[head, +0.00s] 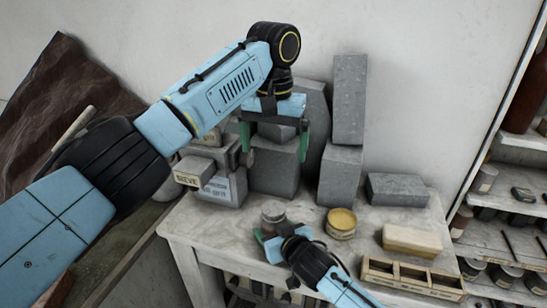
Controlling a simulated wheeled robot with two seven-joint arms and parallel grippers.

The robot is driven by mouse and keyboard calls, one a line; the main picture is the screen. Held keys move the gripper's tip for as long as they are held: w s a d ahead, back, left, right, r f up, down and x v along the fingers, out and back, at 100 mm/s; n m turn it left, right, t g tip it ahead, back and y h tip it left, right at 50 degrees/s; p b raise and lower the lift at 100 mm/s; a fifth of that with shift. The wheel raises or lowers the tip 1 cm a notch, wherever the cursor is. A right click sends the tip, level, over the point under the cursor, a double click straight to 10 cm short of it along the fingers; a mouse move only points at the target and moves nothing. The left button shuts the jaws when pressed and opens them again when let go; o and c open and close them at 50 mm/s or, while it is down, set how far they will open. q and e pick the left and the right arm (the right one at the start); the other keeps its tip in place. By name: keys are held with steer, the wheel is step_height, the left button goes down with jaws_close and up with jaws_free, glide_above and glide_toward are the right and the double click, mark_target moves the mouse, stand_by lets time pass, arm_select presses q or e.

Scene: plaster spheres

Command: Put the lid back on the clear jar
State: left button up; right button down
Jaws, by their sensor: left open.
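A small greyish, glassy-looking jar (273,212) stands on the pale worktable; it may be the clear jar, and I cannot tell whether anything covers its top. I cannot pick out a separate lid for certain. My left gripper (274,146) points down above the back of the table, open, with its green fingers wide apart in front of the grey blocks. It is above and behind the jar. My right gripper (266,238) is low over the table just in front of the jar. One green finger shows; the rest is hidden by its own body.
A round yellow-topped tin (341,222) stands right of the jar. A tan block (411,240) and a wooden compartment box (410,277) lie farther right. Tall grey blocks (349,100) crowd the back. A flat grey block (397,190) lies right of them. Shelves (505,238) stand at right.

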steer(key=shift+c, duration=1.5)
jaws_free()
steer(key=shift+s, duration=0.1)
steer(key=v, duration=1.3)
steer(key=shift+p, duration=0.3)
steer(key=shift+s+d, duration=0.1)
